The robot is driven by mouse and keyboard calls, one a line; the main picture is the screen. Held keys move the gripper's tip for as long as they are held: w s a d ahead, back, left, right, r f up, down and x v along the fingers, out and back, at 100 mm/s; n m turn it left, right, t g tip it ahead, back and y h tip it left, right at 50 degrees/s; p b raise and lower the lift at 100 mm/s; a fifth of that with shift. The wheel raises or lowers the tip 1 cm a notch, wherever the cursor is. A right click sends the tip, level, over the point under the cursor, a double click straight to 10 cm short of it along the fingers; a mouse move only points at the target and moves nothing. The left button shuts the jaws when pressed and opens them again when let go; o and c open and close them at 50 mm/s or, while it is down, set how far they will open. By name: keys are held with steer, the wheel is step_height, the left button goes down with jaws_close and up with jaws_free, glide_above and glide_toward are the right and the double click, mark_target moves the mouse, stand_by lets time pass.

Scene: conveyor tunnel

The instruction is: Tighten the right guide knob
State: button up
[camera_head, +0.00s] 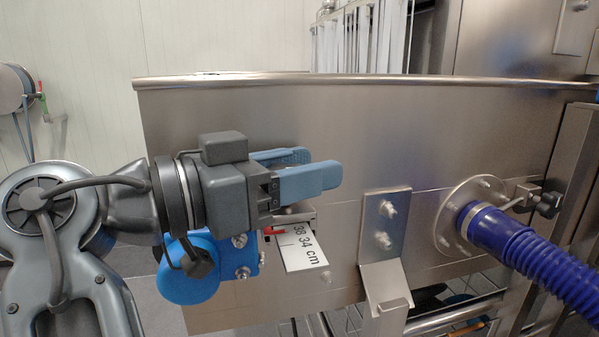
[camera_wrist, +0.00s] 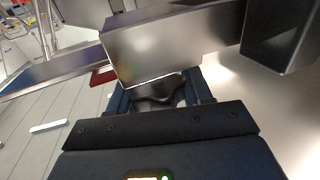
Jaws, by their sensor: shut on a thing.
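In the wrist view, a dark, lobed knob (camera_wrist: 160,88) sits between the two fingers of my gripper (camera_wrist: 158,98), which is shut on it. In the head view, my gripper (camera_head: 297,172) has blue fingers lying close together in front of the steel side panel (camera_head: 420,125), pointing right. The knob is hidden behind the fingers there, and its turning cannot be told. Just below, a white scale plate (camera_head: 305,255) reads 36 and 34 cm, with a red pointer (camera_head: 274,231) at its upper left.
A steel bracket (camera_head: 385,230) with two bolts is fixed to the panel right of my gripper. Farther right are a blue ribbed hose (camera_head: 540,262) on a round flange and a small black knob (camera_head: 546,203). White strip curtains (camera_head: 365,38) hang behind the panel.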

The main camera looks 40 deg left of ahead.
steer(key=o, duration=1)
steer(key=shift+c, duration=0.2)
steer(key=v, duration=0.7)
steer(key=shift+s+a, duration=0.2)
steer(key=shift+s, duration=0.15)
